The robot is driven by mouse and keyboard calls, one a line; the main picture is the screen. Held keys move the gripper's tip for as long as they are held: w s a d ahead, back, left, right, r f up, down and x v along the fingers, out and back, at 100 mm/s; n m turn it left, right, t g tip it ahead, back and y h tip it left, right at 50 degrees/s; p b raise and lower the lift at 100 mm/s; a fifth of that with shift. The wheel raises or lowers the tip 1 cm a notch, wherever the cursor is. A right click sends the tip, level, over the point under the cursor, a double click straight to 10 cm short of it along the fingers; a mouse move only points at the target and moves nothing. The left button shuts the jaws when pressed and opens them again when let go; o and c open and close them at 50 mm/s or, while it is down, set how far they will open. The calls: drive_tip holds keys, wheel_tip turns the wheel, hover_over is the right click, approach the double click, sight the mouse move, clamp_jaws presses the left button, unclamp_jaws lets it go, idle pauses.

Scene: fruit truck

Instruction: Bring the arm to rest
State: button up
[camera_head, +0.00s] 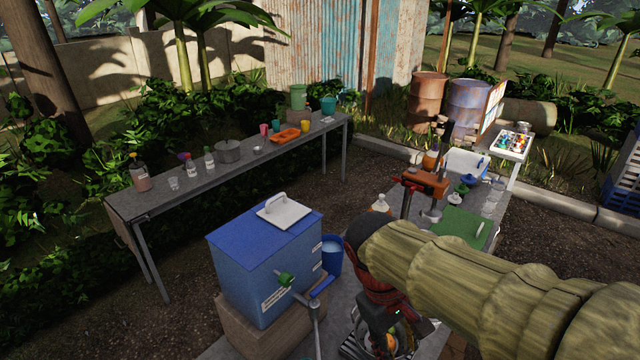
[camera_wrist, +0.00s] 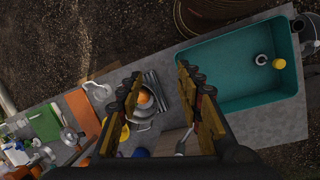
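My arm, in an olive sleeve, reaches in from the right of the head view and bends down over the near end of the right-hand table; its wrist (camera_head: 375,290) hangs low there. In the wrist view my gripper (camera_wrist: 158,76) has its two fingers well apart, with nothing held between them. A metal bowl or pot with something orange in it (camera_wrist: 146,98) lies below, seen between the fingers. In the head view my fingertips are too hidden to make out clearly.
A teal basin (camera_wrist: 238,72) is right of the fingers in the wrist view. In the head view, a blue cooler box (camera_head: 262,262) stands left of my wrist, a blue bucket (camera_head: 332,256) beside it. A long table (camera_head: 190,192) with bottles and a pot is farther left.

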drive_tip(key=s+d+r+m+t+y, duration=0.3)
drive_tip(key=s+d+r+m+t, duration=0.15)
drive_tip(key=s+m+t, duration=0.2)
wheel_tip(320, 180, down, 12)
drive_tip(key=b, duration=1.2)
drive_tip(key=shift+f, duration=0.15)
